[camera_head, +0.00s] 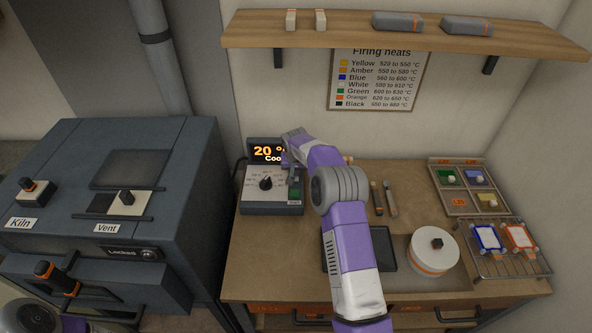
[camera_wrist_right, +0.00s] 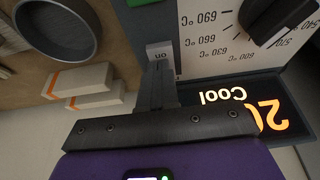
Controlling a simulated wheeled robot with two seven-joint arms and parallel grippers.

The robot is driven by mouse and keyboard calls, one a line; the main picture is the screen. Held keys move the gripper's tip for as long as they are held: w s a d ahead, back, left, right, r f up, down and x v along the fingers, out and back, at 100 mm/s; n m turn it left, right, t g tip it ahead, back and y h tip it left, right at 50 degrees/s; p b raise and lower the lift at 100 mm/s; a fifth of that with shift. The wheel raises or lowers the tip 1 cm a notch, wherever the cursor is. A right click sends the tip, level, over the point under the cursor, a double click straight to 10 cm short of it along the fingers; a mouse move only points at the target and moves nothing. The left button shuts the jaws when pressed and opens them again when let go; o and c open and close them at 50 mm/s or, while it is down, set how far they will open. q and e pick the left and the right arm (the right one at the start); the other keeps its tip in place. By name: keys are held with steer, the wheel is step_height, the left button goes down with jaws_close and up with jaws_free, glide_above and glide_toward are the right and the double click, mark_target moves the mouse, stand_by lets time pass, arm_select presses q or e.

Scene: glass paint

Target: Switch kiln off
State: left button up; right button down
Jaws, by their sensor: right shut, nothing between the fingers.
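The kiln control box (camera_head: 272,208) stands at the left end of the bench, with a black dial (camera_head: 266,184) on a white scale. Its display (camera_head: 267,150) reads "20 °" and "Cool" in the head view. My right gripper (camera_head: 293,178) is over the right side of the box. The kiln (camera_head: 196,165) stands at the left. My left gripper is out of view.
The kiln's front reads "Locked" (camera_head: 122,252). A round white pot (camera_head: 435,252), a dark tray (camera_head: 395,249), a sample tray (camera_head: 467,207) and a wire rack (camera_head: 536,266) occupy the bench. A wall shelf (camera_head: 400,33) hangs above.

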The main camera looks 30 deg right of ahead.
steer(key=shift+s+a+f, duration=0.1)
steer(key=shift+f, duration=0.1)
steer(key=r+p, duration=0.1)
steer(key=r, duration=0.1)
steer(key=r+p, duration=0.1)
steer(key=r, duration=0.2)
steer(key=shift+s+a+r, duration=0.15)
steer(key=shift+s+r, duration=0.05)
steer(key=shift+r, duration=0.1)
steer(key=v, duration=0.8)
steer(key=shift+s+r+b, duration=0.2)
steer(key=shift+r+b, duration=0.1)
steer(key=shift+r, duration=0.05)
steer(key=shift+a, duration=0.1)
steer(key=shift+w+d+r+p, duration=0.15)
steer(key=shift+w+d+p, duration=0.15)
steer(key=shift+w+p, duration=0.45)
